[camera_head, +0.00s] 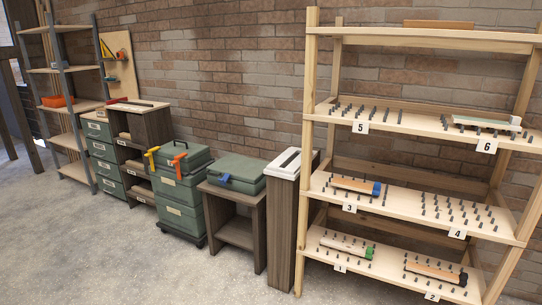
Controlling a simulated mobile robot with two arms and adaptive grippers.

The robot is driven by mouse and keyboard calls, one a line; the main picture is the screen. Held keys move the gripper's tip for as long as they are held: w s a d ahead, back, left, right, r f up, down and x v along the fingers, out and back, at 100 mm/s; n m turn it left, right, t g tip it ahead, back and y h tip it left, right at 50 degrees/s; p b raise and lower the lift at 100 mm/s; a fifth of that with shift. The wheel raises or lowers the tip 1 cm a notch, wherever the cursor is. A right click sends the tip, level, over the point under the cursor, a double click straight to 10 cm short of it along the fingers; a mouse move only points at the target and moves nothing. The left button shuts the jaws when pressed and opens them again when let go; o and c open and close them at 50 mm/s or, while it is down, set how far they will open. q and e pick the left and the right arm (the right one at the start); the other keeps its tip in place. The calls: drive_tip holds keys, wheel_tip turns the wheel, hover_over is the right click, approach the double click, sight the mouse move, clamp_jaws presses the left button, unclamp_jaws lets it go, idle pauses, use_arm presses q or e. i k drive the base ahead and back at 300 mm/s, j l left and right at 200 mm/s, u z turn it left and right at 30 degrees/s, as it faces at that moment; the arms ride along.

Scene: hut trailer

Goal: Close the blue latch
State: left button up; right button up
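The blue latch (225,179) is a small blue piece on the front edge of a flat green case (245,168). The case lies on a dark wooden stand (213,198) in the middle of the head view. The case lid looks down. The latch is too small to tell whether it is open or closed. Neither of my grippers is in view.
Left of the stand, stacked green toolboxes (180,192) carry a yellow latch (152,152) and an orange latch (179,160). A tall narrow cabinet (282,225) and a pale wooden shelf unit (311,100) stand right. The concrete floor (110,260) in front is clear.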

sight(222, 182)
drive_tip(key=i+j+u, duration=0.15)
drive_tip(key=i+j, duration=0.2)
drive_tip(key=j, duration=0.15)
drive_tip(key=i+j+u, duration=0.1)
drive_tip(key=i+j, duration=0.3)
drive_tip(key=i+z, duration=0.1)
drive_tip(key=i, duration=0.6)
drive_tip(key=i+j, duration=0.1)
drive_tip(key=i, duration=0.55)
drive_tip(key=i+z, duration=0.15)
drive_tip(key=i, duration=0.55)
drive_tip(key=i+j, duration=0.2)
drive_tip(key=i, duration=0.45)
drive_tip(key=l+z, duration=0.05)
